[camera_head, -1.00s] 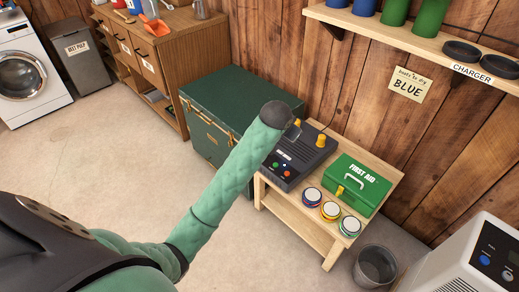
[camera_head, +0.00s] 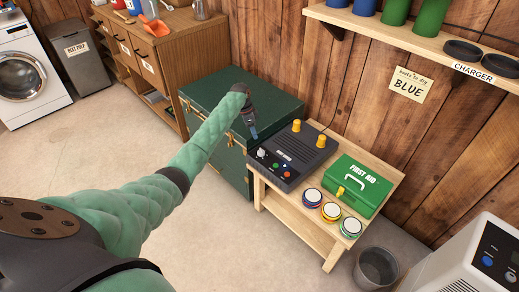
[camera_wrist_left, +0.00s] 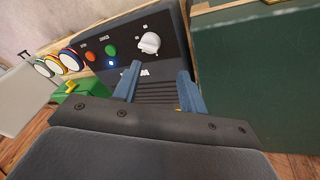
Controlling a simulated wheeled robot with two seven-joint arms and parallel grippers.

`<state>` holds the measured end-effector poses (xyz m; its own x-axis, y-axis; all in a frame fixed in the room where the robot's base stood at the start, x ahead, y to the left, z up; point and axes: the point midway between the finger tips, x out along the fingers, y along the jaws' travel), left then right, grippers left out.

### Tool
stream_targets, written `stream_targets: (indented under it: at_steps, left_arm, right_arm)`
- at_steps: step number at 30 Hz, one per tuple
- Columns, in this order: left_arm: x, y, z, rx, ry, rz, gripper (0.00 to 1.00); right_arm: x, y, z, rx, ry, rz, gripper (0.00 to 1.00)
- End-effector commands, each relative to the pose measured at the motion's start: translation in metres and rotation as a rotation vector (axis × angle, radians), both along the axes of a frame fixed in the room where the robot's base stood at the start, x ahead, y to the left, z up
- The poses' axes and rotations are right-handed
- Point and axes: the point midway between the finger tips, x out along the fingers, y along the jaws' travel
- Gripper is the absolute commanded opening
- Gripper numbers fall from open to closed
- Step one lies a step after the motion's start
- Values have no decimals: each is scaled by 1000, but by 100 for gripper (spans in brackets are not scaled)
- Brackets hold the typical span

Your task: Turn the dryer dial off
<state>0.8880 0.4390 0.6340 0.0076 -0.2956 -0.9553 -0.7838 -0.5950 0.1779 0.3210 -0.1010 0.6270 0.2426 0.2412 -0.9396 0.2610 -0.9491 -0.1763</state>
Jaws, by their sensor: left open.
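The dryer is a dark grey box (camera_head: 305,146) with two yellow pegs, on a low wooden table. Its front panel holds a white dial (camera_head: 261,154), with orange, green and blue-lit buttons beside it. In the left wrist view the white dial (camera_wrist_left: 149,43) is large and in plain sight, beyond the fingertips. My left gripper (camera_head: 254,134) is above and just behind the dial, apart from it, pointing down. In the left wrist view its two blue fingers (camera_wrist_left: 158,80) are spread with nothing between them. My right gripper is not in view.
A green first aid box (camera_head: 358,186) and several round tins (camera_head: 330,211) share the wooden table (camera_head: 388,168). A green trunk (camera_head: 215,97) stands close on the left. A bin (camera_head: 376,266) and a white appliance (camera_head: 470,262) are at the right. The floor in front is clear.

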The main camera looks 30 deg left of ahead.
Motion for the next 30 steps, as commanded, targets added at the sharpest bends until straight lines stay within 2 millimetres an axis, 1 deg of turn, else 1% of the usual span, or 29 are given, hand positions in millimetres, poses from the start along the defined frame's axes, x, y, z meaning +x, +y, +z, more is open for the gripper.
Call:
stream_targets:
  at_steps: [1, 4, 9, 15, 20, 23, 30]
  left_arm:
    - [-4, 1, -9, -23, 5, -46, 42]
    - [-9, -1, -19, -66, -12, -152, 42]
    - [-10, -7, -17, -105, -81, -341, 42]
    - [-10, -7, -17, -106, -135, -491, 42]
    - [-10, -10, -22, -107, -145, -521, 42]
    - [-11, -15, -32, -108, -143, -521, 42]
    - [-12, -28, -64, -107, -143, -519, 42]
  right_arm:
    - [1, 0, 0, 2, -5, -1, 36]
    - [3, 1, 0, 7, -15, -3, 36]
    - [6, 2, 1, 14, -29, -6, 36]
    - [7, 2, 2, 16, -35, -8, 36]
    - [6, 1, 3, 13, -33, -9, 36]
    - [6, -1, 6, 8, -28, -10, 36]
    - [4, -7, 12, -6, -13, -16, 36]
